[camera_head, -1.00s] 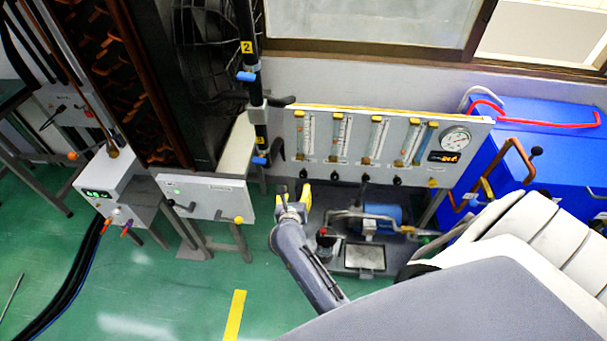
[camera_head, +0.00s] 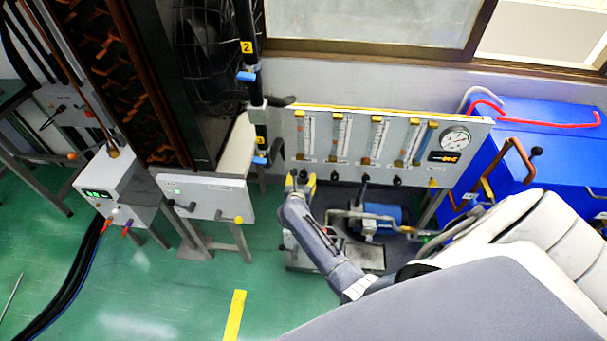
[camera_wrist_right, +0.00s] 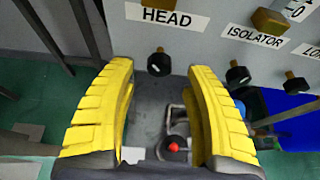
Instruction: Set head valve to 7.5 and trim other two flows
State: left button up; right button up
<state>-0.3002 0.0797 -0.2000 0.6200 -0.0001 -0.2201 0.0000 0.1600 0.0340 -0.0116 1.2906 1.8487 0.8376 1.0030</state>
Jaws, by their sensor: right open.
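The grey flow panel (camera_head: 345,125) carries several clear flow tubes with a row of black valve knobs along its lower edge. In the right wrist view the HEAD label (camera_wrist_right: 174,17) sits above the black head valve knob (camera_wrist_right: 159,63). The isolator knob (camera_wrist_right: 237,75) and a third knob (camera_wrist_right: 295,83) are to its right. My right gripper (camera_head: 301,184) is just below the panel's left end; its yellow fingers (camera_wrist_right: 160,76) are open. The head knob shows in the gap beyond the fingertips, with nothing gripped. Tube readings are too small to read. My left gripper is out of view.
A round gauge (camera_head: 456,139) is at the panel's right end. A blue pump (camera_head: 382,216) with pipes stands below the panel. A blue cabinet (camera_head: 540,140) is at right. A black pole (camera_head: 247,70) stands left of the panel, beside a grey box (camera_head: 203,197).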

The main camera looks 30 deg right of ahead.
aim_at(303, 176)
jog(key=shift+x, duration=2.6)
jog(key=shift+f, duration=0.1)
jog(key=shift+c, duration=0.2)
grip_shut()
